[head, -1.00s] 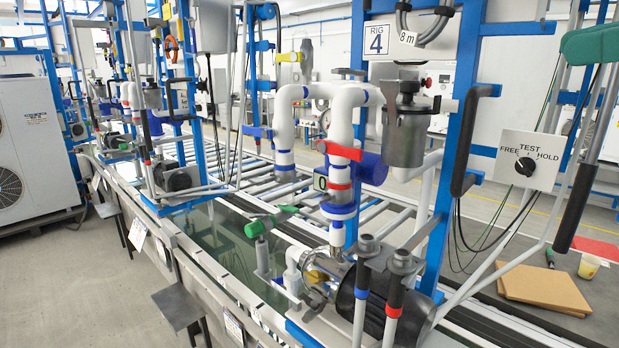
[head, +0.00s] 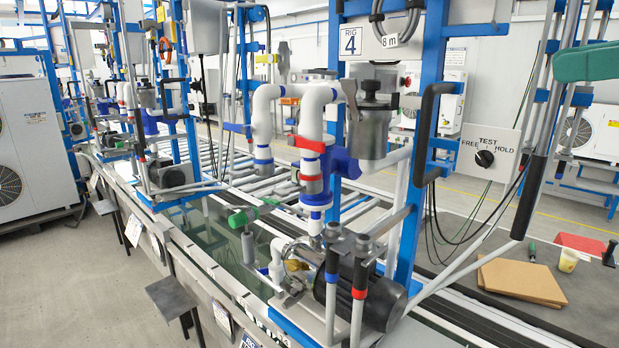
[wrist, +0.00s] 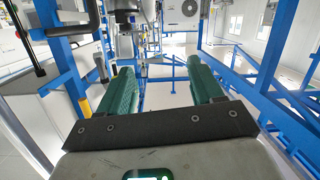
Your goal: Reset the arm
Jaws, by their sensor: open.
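In the wrist view my gripper (wrist: 160,85) shows two green ribbed fingers, spread wide apart with nothing between them. Beyond them are blue frames and a pale floor. In the head view, a green finger of my gripper (head: 588,62) comes in at the upper right edge; the rest is out of frame. It is to the right of the rig 4 frame and, in the picture, above and right of the FREE/TEST/HOLD switch plate (head: 488,150). I cannot tell the exact gap from the nearby posts.
Rig 4's pump (head: 345,290), white pipes (head: 312,115) and blue upright (head: 423,150) fill the middle. A slanted black-sleeved pole (head: 530,200) stands at right. Open floor (head: 70,280) lies left.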

